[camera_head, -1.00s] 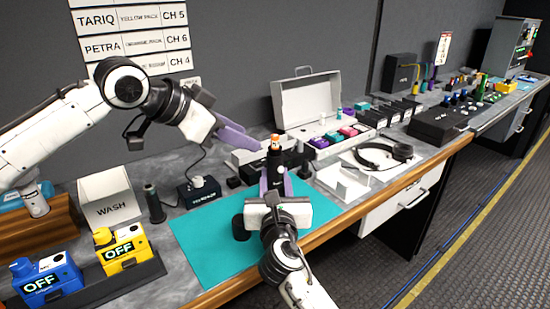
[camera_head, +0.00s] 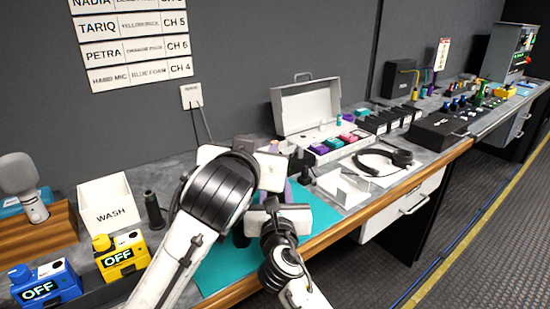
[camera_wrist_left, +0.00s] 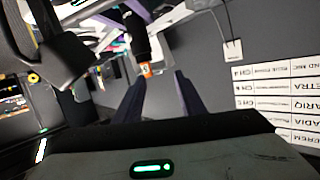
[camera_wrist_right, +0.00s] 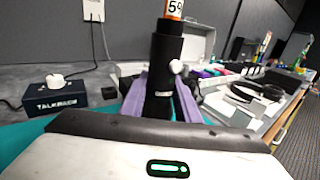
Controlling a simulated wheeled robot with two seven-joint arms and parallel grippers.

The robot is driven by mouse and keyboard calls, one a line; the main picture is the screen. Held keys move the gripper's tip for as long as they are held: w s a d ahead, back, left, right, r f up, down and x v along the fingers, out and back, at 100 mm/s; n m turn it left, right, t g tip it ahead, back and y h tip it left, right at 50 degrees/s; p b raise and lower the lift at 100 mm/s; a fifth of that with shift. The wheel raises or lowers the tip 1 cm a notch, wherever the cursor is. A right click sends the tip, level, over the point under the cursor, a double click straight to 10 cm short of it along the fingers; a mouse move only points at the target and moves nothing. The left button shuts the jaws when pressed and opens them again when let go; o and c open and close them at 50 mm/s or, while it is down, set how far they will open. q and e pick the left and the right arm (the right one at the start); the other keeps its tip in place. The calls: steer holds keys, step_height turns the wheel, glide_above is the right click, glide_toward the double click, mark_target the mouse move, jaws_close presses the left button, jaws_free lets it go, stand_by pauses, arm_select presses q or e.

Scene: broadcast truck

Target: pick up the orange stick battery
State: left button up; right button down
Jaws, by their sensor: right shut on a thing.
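The orange stick battery (camera_wrist_right: 174,8) stands upright in the top of a black cylindrical holder (camera_wrist_right: 165,60) in the right wrist view; its upper end is cut off. My right gripper (camera_wrist_right: 160,92) is shut on this black holder, with purple fingers on both sides. In the left wrist view the orange battery end (camera_wrist_left: 146,70) lies ahead of my left gripper (camera_wrist_left: 158,88), slightly left of the middle between its fingers. The left gripper is open and empty. In the head view my left arm hides the battery and most of the holder.
A teal mat (camera_head: 225,265) lies under my arms. A white WASH box (camera_head: 108,207), a yellow OFF unit (camera_head: 122,254) and a blue OFF unit (camera_head: 45,284) stand left. An open white case (camera_head: 305,105) and headphones (camera_head: 383,160) are right. A TALKBACK box (camera_wrist_right: 62,95) is near the holder.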

arm_select(q)
steer(key=d+x, duration=0.2)
steer(key=x, duration=0.8)
steer(key=shift+d+f+n, duration=0.25)
steer(key=shift+f+n, duration=0.05)
steer(key=shift+n, duration=0.1)
steer(key=shift+w, duration=0.15)
jaws_close()
